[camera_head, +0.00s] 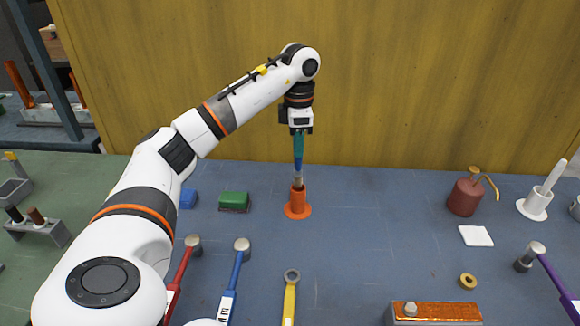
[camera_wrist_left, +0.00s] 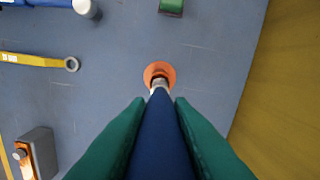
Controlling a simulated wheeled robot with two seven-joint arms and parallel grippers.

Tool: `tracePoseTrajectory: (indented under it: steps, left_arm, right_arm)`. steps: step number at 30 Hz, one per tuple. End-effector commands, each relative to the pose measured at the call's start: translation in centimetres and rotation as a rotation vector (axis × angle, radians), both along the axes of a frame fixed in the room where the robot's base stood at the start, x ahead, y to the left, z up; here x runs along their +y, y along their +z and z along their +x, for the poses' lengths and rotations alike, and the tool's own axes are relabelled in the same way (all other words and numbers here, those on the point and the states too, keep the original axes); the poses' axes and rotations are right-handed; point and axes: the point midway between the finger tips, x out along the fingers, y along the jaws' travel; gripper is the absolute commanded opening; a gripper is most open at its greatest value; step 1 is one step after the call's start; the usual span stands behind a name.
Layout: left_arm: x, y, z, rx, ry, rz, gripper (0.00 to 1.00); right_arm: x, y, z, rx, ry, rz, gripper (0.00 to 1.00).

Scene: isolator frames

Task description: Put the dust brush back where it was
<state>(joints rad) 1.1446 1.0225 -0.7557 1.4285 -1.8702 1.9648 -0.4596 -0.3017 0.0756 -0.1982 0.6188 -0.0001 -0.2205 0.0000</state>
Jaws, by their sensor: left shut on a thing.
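The dust brush (camera_head: 298,160) has a blue handle and a pale metal lower part, and it points straight down. My left gripper (camera_head: 299,145), with green fingers, is shut on the handle and holds the brush upright. The orange holder (camera_head: 297,209), a cup on a round base, stands directly below. The brush's lower end meets the holder's mouth; how deep it sits inside is hidden. In the left wrist view the brush (camera_wrist_left: 159,130) runs between the green fingers toward the orange holder (camera_wrist_left: 168,73). My right gripper is not in view.
A green block (camera_head: 234,201) stands left of the holder. A blue-handled tool (camera_head: 235,270) and a yellow wrench (camera_head: 290,300) lie in front. A dark red bottle (camera_head: 465,197) and a white pad (camera_head: 475,236) are at right. A yellow wall (camera_head: 400,80) rises behind.

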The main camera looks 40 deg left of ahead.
Motion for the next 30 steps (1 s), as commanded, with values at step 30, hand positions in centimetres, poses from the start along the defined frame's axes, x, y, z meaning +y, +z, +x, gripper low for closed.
tracePoseTrajectory:
  steps: [30]
  left_arm:
    - [0.0,-9.1,0.0,0.002,0.000,0.001,0.00]
  right_arm:
    - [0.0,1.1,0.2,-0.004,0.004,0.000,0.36]
